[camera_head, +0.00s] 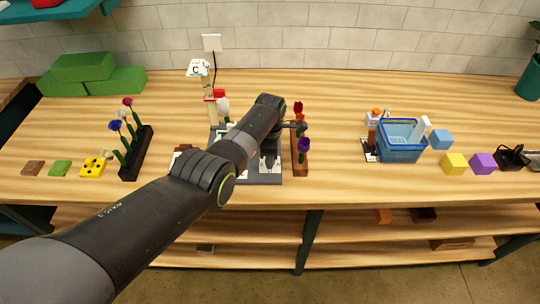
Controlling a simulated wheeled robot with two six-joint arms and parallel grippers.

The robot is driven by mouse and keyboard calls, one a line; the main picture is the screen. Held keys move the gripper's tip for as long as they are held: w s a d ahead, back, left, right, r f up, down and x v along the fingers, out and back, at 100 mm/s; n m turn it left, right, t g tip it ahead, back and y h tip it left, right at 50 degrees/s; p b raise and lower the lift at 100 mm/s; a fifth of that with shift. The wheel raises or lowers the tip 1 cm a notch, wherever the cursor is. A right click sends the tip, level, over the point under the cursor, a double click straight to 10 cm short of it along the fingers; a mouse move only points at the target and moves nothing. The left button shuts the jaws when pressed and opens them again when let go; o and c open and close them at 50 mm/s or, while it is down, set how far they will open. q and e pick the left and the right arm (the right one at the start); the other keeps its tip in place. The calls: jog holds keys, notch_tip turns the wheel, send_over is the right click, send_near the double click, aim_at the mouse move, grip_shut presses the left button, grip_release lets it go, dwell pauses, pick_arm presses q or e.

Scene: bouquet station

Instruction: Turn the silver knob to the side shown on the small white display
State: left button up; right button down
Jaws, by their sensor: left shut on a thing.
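My left gripper (269,162) reaches over the station in the middle of the table and points down. It is shut low over a grey and white base plate (262,179). The silver knob does not show clearly; it appears to be hidden between the fingers and behind my arm. A small white sign with a dark letter C (199,68) stands on a wooden post behind my arm, and I take it as the display. My right gripper is not in view.
Dark flower rack (135,155) stands left, and a brown flower rack (300,160) close right of my gripper. A blue basket (401,150) and coloured cubes (454,163) are further right. Green blocks (90,75) lie back left. Bare table lies between brown rack and basket.

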pick_arm(q)
jog(key=n, duration=0.4)
jog(key=shift+w+r+n, duration=0.15)
jog(key=shift+n, duration=2.65)
jog(key=o, duration=1)
jog(key=shift+c, duration=0.2)
